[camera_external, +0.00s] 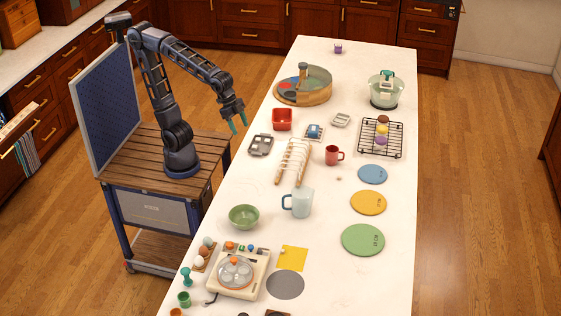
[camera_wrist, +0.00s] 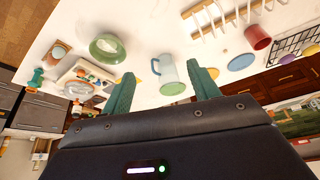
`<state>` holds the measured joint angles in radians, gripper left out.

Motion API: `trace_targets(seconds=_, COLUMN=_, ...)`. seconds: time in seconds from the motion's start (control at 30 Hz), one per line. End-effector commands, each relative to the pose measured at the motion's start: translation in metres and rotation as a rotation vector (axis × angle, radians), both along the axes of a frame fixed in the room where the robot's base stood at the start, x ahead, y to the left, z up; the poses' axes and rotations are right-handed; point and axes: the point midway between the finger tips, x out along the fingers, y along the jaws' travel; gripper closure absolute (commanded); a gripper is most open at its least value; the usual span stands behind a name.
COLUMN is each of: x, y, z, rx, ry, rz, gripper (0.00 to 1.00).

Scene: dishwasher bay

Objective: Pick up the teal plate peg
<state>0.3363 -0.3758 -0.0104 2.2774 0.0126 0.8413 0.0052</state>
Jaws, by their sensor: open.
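My gripper (camera_external: 238,124) is open and empty, in the air by the counter's left edge in the external view. Its two teal fingers also show in the wrist view (camera_wrist: 161,72), spread apart with nothing held between them. I cannot make out the teal plate peg for certain. A small teal waisted piece (camera_external: 187,277) stands at the counter's front left, far from my gripper. A wooden rack with white pegs (camera_external: 292,160) lies mid-counter; it also shows at the top of the wrist view (camera_wrist: 228,20).
A pale blue mug (camera_external: 300,202), green bowl (camera_external: 244,217) and red mug (camera_external: 333,155) stand around the rack. A cooker toy (camera_external: 238,272) is near the front. Blue, yellow and green discs (camera_external: 368,203) lie at right.

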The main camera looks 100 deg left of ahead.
Motion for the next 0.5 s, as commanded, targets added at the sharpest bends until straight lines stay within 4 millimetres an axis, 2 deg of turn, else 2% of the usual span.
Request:
trace_targets(seconds=0.03, x=0.011, y=-0.019, z=-0.001, rx=0.002, ry=0.004, rz=-0.035, gripper=0.4)
trace_targets(seconds=0.2, x=0.041, y=-0.084, z=-0.007, rx=0.006, ry=0.005, rz=-0.14, gripper=0.4)
trace_targets(seconds=0.37, x=0.061, y=-0.151, z=-0.017, rx=0.009, ry=0.004, rz=-0.24, gripper=0.4)
trace_targets(seconds=0.5, x=0.071, y=-0.214, z=-0.031, rx=0.009, ry=0.003, rz=-0.326, gripper=0.4)
